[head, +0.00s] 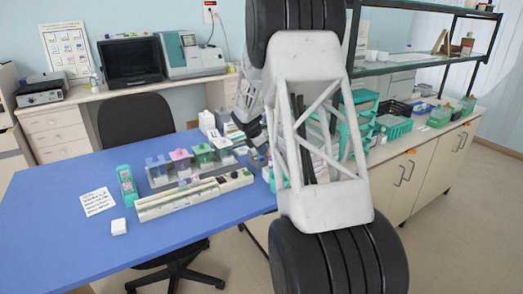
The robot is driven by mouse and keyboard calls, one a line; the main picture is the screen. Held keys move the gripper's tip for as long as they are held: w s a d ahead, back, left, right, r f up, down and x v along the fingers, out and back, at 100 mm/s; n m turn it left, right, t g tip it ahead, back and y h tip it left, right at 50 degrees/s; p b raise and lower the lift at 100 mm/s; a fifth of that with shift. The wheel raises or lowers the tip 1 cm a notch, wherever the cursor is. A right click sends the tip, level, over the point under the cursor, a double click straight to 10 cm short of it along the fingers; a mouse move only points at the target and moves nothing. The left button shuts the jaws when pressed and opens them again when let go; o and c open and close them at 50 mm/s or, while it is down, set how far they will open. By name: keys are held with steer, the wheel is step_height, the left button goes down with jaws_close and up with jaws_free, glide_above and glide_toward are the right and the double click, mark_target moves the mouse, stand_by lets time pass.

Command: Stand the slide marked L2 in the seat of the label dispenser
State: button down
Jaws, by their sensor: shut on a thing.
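My gripper (252,134) is small and dark in the head view, behind and left of my large white and black arm links, over the back right part of the blue table. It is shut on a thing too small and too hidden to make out. No slide and no L2 mark can be read. A green upright device (127,184) stands on the table left of the jars. I cannot tell whether it is the label dispenser, and no seat can be made out.
Several staining jars with coloured lids (181,161) stand in a row behind a long pale rack (190,197). A written card (97,201) and a small white block (118,226) lie at the left. The blue table (60,245) is clear at the front.

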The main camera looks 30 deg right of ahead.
steer(key=shift+f, duration=0.15)
steer(key=c, duration=1.1)
jaws_free()
steer(key=v, duration=0.7)
steer(key=shift+a+r, duration=0.15)
steer(key=shift+r, duration=0.2)
